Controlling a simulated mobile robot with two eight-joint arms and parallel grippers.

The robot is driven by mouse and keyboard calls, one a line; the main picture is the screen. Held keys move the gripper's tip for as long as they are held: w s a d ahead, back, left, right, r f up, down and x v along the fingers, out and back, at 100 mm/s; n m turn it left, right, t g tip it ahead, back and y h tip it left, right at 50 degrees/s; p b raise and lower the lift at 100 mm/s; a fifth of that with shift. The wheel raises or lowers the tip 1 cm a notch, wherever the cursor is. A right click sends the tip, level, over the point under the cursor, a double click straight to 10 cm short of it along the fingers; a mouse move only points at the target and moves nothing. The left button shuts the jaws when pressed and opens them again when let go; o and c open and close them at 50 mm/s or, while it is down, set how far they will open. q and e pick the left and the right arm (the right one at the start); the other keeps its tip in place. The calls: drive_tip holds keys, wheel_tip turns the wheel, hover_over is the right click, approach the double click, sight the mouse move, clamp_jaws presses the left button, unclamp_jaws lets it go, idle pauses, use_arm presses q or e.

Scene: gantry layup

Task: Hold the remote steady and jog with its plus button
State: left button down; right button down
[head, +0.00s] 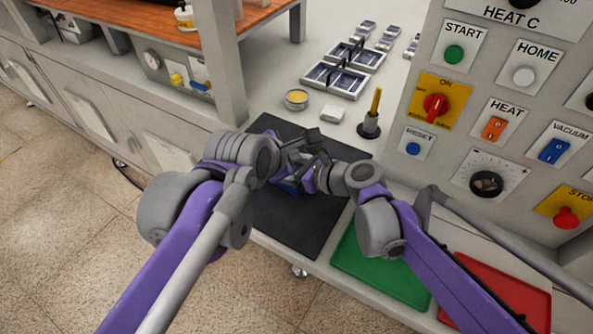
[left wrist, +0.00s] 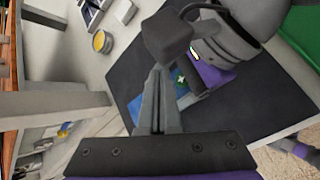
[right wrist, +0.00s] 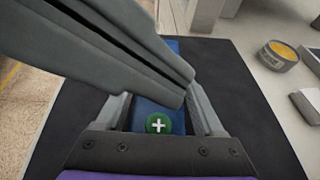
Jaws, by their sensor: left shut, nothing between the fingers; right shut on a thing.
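The remote is a blue block; it shows small between my grippers in the head view (head: 289,188). In the right wrist view the blue remote (right wrist: 175,121) lies between my right gripper's fingers (right wrist: 168,110), with a green plus button (right wrist: 158,124) facing the camera. My right gripper is shut on it. My left gripper (head: 312,140) is shut and empty. In the left wrist view its closed fingertips (left wrist: 158,75) are close to the remote (left wrist: 178,82). In the right wrist view the left fingers cross above the remote, hiding part of it. I cannot tell whether they touch it.
A black mat (head: 300,225) lies under the grippers. A green tray (head: 375,265) and a red tray (head: 500,290) are at the right front. A yellow-filled tin (head: 296,99), a white block (head: 332,114) and a yellow-handled tool (head: 372,115) stand behind the mat. A control panel (head: 500,120) rises at right.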

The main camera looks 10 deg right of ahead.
use_arm(q)
drive_tip(key=shift+f, duration=1.3)
drive_tip(key=shift+f, duration=0.1)
idle(1.0)
drive_tip(key=shift+f, duration=0.3)
drive_tip(key=shift+s+f, duration=0.1)
drive_tip(key=shift+f, duration=0.75)
idle(1.0)
drive_tip(key=shift+r, duration=0.1)
drive_tip(key=shift+s+a+r, duration=0.1)
drive_tip(key=shift+s+r, duration=0.1)
drive_tip(key=shift+r, duration=0.6)
drive_tip(key=shift+r, duration=0.2)
drive_tip(key=shift+w+r, duration=0.1)
drive_tip(key=shift+r, duration=2.35)
